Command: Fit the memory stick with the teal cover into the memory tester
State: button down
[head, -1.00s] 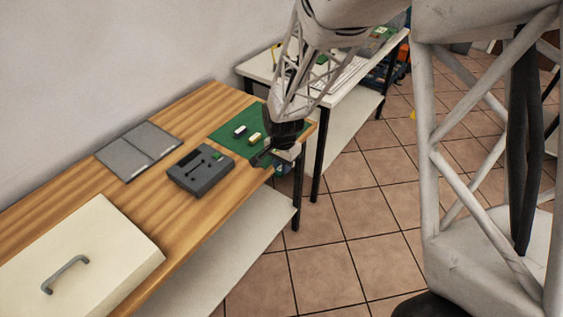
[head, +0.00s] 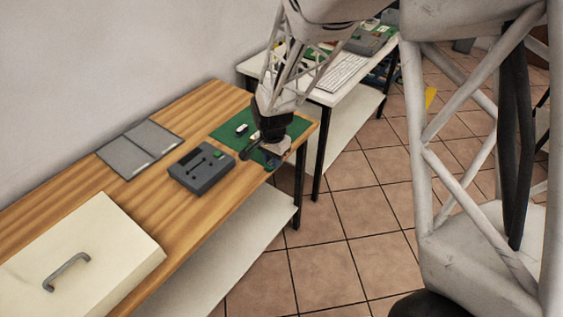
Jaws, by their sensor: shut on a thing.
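The memory tester (head: 203,178) is a dark grey box with a slot and a small green part on top, lying on the wooden table. My gripper (head: 266,157) is over the near right edge of the green mat, right of the tester and apart from it. It is shut on a small piece with a teal patch, the memory stick with the teal cover (head: 272,164). Much of the stick is hidden by my gripper, and its exact tilt is hard to tell.
The green mat (head: 228,132) carries a small dark-and-white stick (head: 241,130); my gripper partly covers another pale one. A grey folder (head: 138,150) lies behind the tester. A cream box lid with a handle (head: 85,255) fills the near left. Bare wood surrounds the tester.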

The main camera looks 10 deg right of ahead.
jog(key=w+a+r, duration=0.3)
jog(key=a, duration=0.9)
notch_tip(320, 180, up, 4)
jog(key=f, duration=0.1)
send_over(200, 169)
jog(key=shift+w+a+r, duration=0.1)
jog(key=shift+r, duration=0.15)
jog(key=shift+f, duration=0.25)
jog(key=shift+f, duration=3.55)
jog(key=shift+f, duration=0.65)
jog(key=c, duration=0.9)
grip_release()
notch_tip(200, 169, up, 8)
